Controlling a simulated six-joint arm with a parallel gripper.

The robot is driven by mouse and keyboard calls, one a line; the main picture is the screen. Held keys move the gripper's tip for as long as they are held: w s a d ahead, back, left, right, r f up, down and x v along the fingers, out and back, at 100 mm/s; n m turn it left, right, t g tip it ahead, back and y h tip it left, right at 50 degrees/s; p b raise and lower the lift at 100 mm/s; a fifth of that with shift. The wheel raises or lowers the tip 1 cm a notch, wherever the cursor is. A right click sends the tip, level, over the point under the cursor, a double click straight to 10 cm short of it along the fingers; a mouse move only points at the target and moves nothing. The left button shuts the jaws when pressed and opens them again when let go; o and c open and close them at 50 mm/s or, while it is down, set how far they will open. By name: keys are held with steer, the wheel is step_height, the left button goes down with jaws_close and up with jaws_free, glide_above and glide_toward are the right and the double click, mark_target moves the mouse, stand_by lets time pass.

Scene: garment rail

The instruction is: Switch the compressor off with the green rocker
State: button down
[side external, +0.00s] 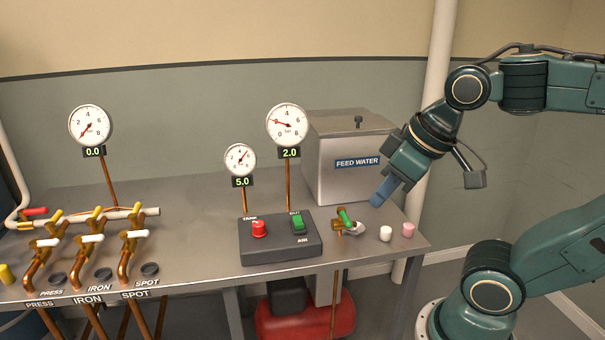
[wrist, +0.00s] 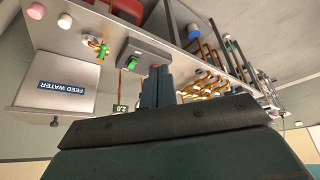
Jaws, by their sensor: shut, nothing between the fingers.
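A red knob (side external: 259,229) is on the box's left part, by the word "TANK". My gripper (side external: 382,192) is shut and empty, in the air to the right of the box and in front of the feed water tank, apart from the rocker. In the wrist view the rocker (wrist: 132,63) shows just left of my closed fingers (wrist: 158,86), which hide part of the box.
The feed water tank (side external: 340,165) stands behind. A green-handled brass valve (side external: 345,219), a white cap (side external: 386,233) and a pink cap (side external: 408,229) lie right of the box. Gauges reading 5.0 (side external: 240,160) and 2.0 (side external: 287,124) rise behind it. Brass valves (side external: 128,245) fill the left.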

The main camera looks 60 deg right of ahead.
steer(key=n+g, duration=0.5)
steer(key=n, duration=0.4)
glide_above(297, 226)
step_height(297, 226, down, 7)
steer(key=shift+r, duration=0.2)
steer(key=shift+w+f, duration=0.1)
steer(key=shift+f, duration=0.1)
step_height(297, 226, down, 14)
steer(key=shift+r, duration=0.15)
stand_by(0.4)
